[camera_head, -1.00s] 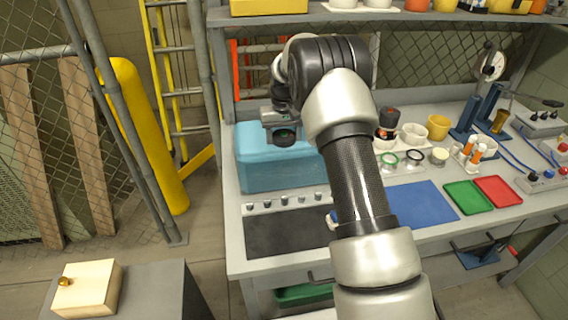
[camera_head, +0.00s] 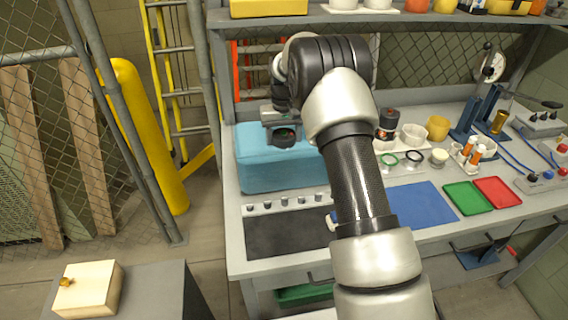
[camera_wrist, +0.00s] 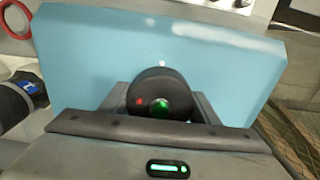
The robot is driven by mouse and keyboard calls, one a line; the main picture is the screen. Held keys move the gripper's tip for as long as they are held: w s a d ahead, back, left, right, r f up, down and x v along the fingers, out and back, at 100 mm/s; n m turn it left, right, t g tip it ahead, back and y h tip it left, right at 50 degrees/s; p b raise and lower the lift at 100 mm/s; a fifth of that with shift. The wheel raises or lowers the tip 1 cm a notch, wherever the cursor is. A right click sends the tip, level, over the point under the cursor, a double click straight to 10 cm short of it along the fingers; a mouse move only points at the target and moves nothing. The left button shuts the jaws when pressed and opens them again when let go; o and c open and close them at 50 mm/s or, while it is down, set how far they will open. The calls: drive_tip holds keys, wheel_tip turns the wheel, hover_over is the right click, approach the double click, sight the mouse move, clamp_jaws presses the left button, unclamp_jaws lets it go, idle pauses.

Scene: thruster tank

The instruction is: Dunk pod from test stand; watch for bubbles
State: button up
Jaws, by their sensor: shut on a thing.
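The pod (camera_wrist: 148,92) is a short dark round body with a red light and a green light on its face. My gripper (camera_wrist: 160,104) is shut on it, with one finger on each side. In the head view the pod (camera_head: 285,138) hangs below my gripper (camera_head: 283,129), over or in front of the light blue tank (camera_head: 270,172). The tank also fills much of the wrist view (camera_wrist: 85,70). I cannot tell whether the pod touches the water or whether there are bubbles. I cannot identify the test stand for certain.
A dark mat (camera_head: 285,236) and a row of small knobs lie in front of the tank. Cups, a blue mat (camera_head: 420,204), a green tray (camera_head: 466,197), a red tray (camera_head: 497,191) and blue stands (camera_head: 487,108) are to the right. A shelf runs above.

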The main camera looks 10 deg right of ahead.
wheel_tip(320, 180, up, 16)
drive_tip(key=p, duration=1)
drive_tip(key=shift+r+p, duration=0.25)
drive_tip(key=shift+p, duration=0.15)
drive_tip(key=shift+f, duration=0.1)
idle(1.1)
